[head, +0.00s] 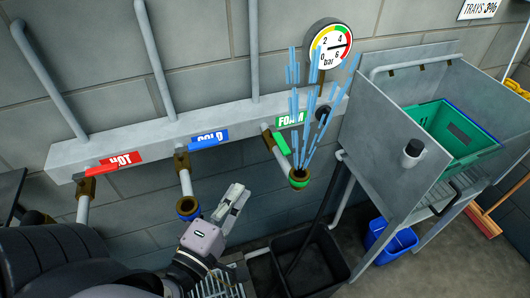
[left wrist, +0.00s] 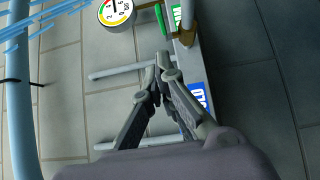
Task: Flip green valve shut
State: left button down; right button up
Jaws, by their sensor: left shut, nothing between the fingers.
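The green valve handle (head: 282,144) sits below the FOAM label (head: 290,119) and lies roughly along its short outlet pipe. It also shows at the top of the left wrist view (left wrist: 160,18). Blue streaks of liquid (head: 309,115) spray up around the green-ringed outlet (head: 299,177). My left gripper (head: 239,190) is shut and empty, left of and below the green handle, with a gap between them. In the left wrist view its closed fingertips (left wrist: 165,62) point toward the handle. My right gripper is in neither view.
The red HOT handle (head: 95,172) and blue COLD handle (head: 204,143) lie across their pipes. A pressure gauge (head: 329,47) stands above the manifold (head: 160,139). A metal sink (head: 385,132) holding a green crate (head: 455,137) is at right. A black bin (head: 318,262) stands below.

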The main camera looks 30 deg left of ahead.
pick_arm(q)
jog(key=w, duration=0.1)
jog(key=p, duration=0.2)
send_near(274, 138)
jog(key=w, duration=0.4)
jog(key=shift+w+a+r, duration=0.1)
jog(key=shift+w+r, duration=0.05)
jog(key=shift+w, duration=0.15)
